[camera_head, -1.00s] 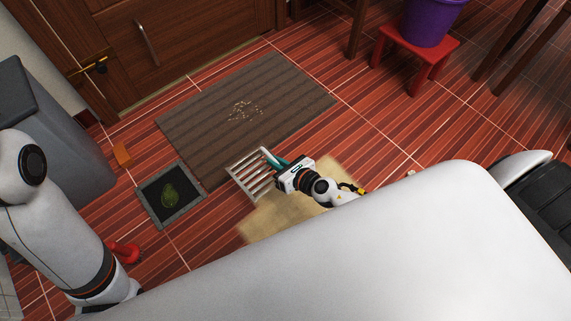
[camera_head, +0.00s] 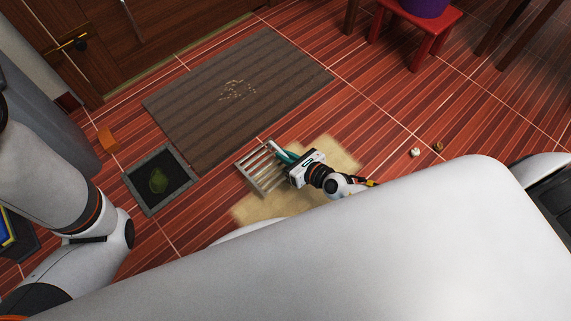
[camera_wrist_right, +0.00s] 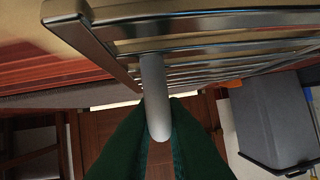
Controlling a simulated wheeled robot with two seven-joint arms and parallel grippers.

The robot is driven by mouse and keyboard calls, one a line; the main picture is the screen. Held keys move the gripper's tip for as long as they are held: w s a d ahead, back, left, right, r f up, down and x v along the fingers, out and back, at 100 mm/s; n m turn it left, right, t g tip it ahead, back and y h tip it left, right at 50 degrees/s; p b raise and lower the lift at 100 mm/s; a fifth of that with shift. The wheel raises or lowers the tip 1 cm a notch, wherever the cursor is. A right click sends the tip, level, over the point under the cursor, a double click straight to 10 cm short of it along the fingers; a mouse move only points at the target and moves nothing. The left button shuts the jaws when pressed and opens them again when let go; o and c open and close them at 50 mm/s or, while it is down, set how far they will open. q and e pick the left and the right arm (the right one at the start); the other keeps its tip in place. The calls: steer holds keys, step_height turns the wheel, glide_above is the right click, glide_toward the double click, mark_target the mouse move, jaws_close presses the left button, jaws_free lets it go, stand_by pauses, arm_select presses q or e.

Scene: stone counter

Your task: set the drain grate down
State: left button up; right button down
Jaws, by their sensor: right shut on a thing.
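The drain grate (camera_head: 262,168) is a metal frame with several parallel bars. My right gripper (camera_head: 284,153) is shut on it at its right side in the head view. In the right wrist view the grate (camera_wrist_right: 210,22) fills the top, and the green fingers (camera_wrist_right: 160,140) close around a grey bar-like part of it. The grate is over a tan mat; how high it is cannot be told. The square drain opening (camera_head: 160,180), with a grey rim and a green leaf-like thing in it, is left of the grate. My left arm shows, but its gripper is out of view.
A tan mat (camera_head: 335,150) lies under the grate. A grey-brown doormat (camera_head: 215,110) with crumbs lies behind. An orange block (camera_head: 107,140) is near the drain. A red stool (camera_head: 420,35) bears a purple bucket (camera_head: 425,5). Two small things lie on the right floor.

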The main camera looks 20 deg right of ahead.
steer(key=shift+f+b, duration=1.4)
steer(key=shift+f, duration=0.3)
steer(key=shift+f, duration=0.2)
steer(key=c, duration=1.5)
jaws_free()
steer(key=shift+r, duration=0.1)
steer(key=shift+r, duration=0.2)
steer(key=p+v, duration=0.3)
steer(key=v, duration=0.9)
steer(key=shift+p, duration=0.3)
